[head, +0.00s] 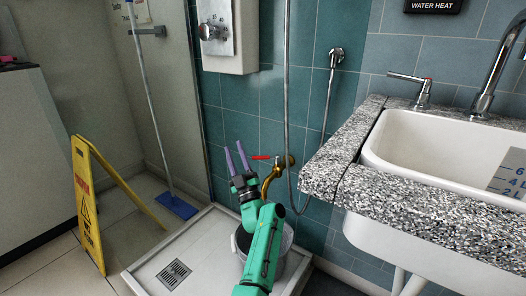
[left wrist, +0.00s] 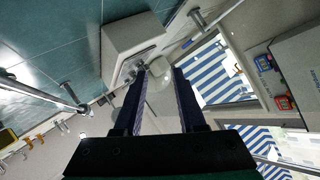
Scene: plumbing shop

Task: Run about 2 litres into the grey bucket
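The grey bucket (head: 288,262) stands in the shower tray below a brass tap (head: 276,172) on the teal wall. My left arm covers much of the bucket, and its water level cannot be seen. The tap has a red lever handle (head: 261,157) that points left. No stream of water shows, but the arm hides part of the space under the spout. My left gripper (head: 234,148) points up, just left of the red lever and apart from it in the picture. Its two purple fingers are apart with nothing held, as the left wrist view (left wrist: 163,78) also shows. My right gripper is out of view.
A granite counter (head: 425,205) with a white sink (head: 440,145) juts in on the right. A shower hose (head: 287,90) hangs beside the tap. A yellow wet-floor sign (head: 88,205) and a blue mop (head: 177,206) stand left. The shower tray (head: 200,240) has clear room around its drain.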

